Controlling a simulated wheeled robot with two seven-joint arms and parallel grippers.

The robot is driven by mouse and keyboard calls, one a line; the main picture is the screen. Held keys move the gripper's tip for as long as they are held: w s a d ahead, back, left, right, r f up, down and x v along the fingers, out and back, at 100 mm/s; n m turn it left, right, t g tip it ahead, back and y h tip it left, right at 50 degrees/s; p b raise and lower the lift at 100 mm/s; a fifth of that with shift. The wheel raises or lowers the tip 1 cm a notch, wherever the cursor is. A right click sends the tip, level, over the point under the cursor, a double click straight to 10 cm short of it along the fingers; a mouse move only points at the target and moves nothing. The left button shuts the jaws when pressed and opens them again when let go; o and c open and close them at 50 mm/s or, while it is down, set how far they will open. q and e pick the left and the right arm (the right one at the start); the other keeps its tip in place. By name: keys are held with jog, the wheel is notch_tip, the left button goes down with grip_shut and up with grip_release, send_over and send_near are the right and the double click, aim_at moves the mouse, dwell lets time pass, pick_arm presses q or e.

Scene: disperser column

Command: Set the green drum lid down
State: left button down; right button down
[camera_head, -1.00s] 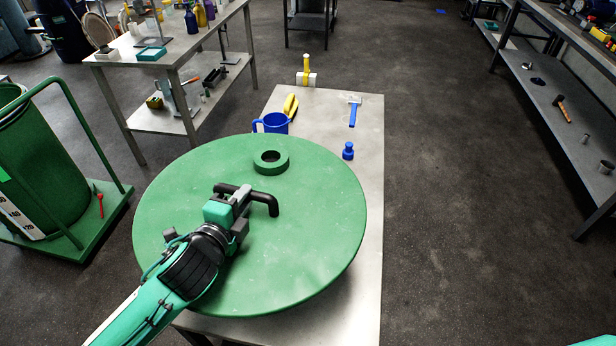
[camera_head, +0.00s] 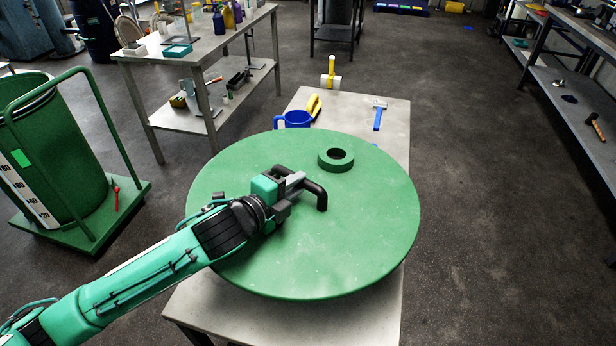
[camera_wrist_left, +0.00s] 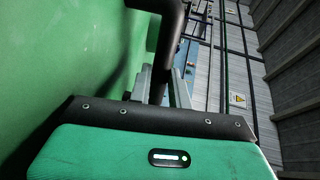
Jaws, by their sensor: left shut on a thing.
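The green drum lid (camera_head: 360,235) is a wide round disc with a black bar handle (camera_head: 321,198) and a raised green ring (camera_head: 336,159) near its far side. My left gripper (camera_head: 300,184) is shut on the handle. In the left wrist view, the gripper's fingers (camera_wrist_left: 165,87) close around the black handle (camera_wrist_left: 168,35), with the lid's green face (camera_wrist_left: 60,60) on the left. The lid is over the grey metal table (camera_head: 385,310) and overhangs it on both sides. I cannot tell whether it touches the tabletop. My right gripper is not in view.
At the table's far end are a blue mug (camera_head: 294,119), a yellow-handled brush (camera_head: 314,105), a blue scraper (camera_head: 378,117) and a yellow-and-white tool (camera_head: 331,75). A green drum on a trolley (camera_head: 60,160) stands left. Open floor lies right.

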pick_arm(q)
notch_tip(320, 180, down, 18)
jog(key=shift+r, duration=0.25)
jog(key=c, duration=1.3)
grip_release()
jog(key=shift+f, duration=0.2)
jog(key=shift+s, duration=0.1)
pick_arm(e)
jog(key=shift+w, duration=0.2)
pick_arm(q)
jog(key=shift+a, duration=0.1)
jog(key=shift+s+a+r, duration=0.1)
jog(key=shift+s+a, duration=0.1)
jog(key=shift+s, duration=0.1)
jog(key=b+v, duration=0.1)
jog(key=v, duration=1)
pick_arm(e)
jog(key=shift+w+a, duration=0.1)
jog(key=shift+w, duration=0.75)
pick_arm(q)
jog(key=shift+r, duration=0.1)
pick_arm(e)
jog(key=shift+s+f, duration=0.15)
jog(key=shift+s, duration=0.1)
